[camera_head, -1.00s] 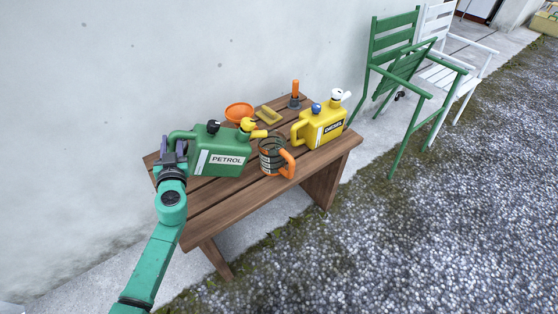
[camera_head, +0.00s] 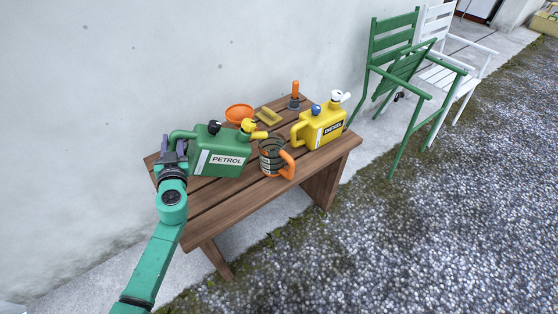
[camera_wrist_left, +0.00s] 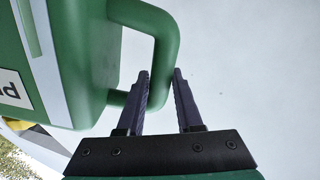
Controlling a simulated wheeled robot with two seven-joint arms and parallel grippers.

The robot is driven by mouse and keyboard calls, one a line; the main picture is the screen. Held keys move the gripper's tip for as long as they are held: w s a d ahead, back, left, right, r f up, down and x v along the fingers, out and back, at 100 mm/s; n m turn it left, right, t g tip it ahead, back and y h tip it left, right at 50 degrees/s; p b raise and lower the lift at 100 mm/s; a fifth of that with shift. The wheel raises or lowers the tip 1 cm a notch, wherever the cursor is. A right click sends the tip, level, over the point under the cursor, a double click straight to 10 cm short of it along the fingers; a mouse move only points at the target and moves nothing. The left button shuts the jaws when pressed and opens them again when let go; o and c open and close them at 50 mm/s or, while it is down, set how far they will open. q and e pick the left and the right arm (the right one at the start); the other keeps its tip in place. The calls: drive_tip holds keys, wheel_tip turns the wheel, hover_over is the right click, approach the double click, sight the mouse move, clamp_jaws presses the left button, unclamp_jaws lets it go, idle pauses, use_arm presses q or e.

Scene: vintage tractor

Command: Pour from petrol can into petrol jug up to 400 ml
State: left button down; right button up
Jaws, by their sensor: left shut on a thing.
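The green petrol can (camera_head: 222,155) is at the left end of the wooden table, its PETROL label facing the front. It looks nearly upright; I cannot tell whether its base touches the table. Its yellow spout (camera_head: 258,134) points right, by the rim of the petrol jug. My left gripper (camera_head: 174,150) is shut on the can's handle, which shows large in the left wrist view (camera_wrist_left: 166,35) between the fingers (camera_wrist_left: 162,75). The jug (camera_head: 271,156), dark with an orange handle, stands upright just right of the can. Its contents cannot be made out. My right gripper is not in view.
A yellow diesel can (camera_head: 320,130) stands right of the jug on the table (camera_head: 225,207). Behind are an orange funnel (camera_head: 239,113), a yellow sponge-like block (camera_head: 267,116) and an orange-handled tool (camera_head: 295,96). A wall is behind; the table's front strip is clear.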

sight(172, 130)
use_arm(q)
drive_tip(key=shift+w+d+r+m+p, duration=0.1)
drive_tip(key=shift+r+m+p, duration=0.05)
drive_tip(key=shift+r+p, duration=0.3)
drive_tip(key=shift+d+r+m+p, duration=0.15)
drive_tip(key=shift+r+p, duration=0.1)
drive_tip(key=shift+r, duration=0.3)
idle(1.2)
drive_tip(key=shift+d+r+p, duration=0.15)
drive_tip(key=shift+r+p, duration=0.5)
drive_tip(key=shift+w+d+r+m+p, duration=0.1)
drive_tip(key=shift+d+r+m+p, duration=0.05)
drive_tip(key=shift+r+m+p, duration=0.3)
idle(1.5)
drive_tip(key=shift+r, duration=0.15)
drive_tip(key=shift+w+d+r+m+p, duration=0.1)
drive_tip(key=shift+d+r+m+p, duration=0.15)
drive_tip(key=shift+r+p, duration=0.25)
drive_tip(key=shift+d+r+p, duration=0.2)
drive_tip(key=shift+r+p, duration=0.2)
drive_tip(key=shift+p, duration=0.1)
idle(1.3)
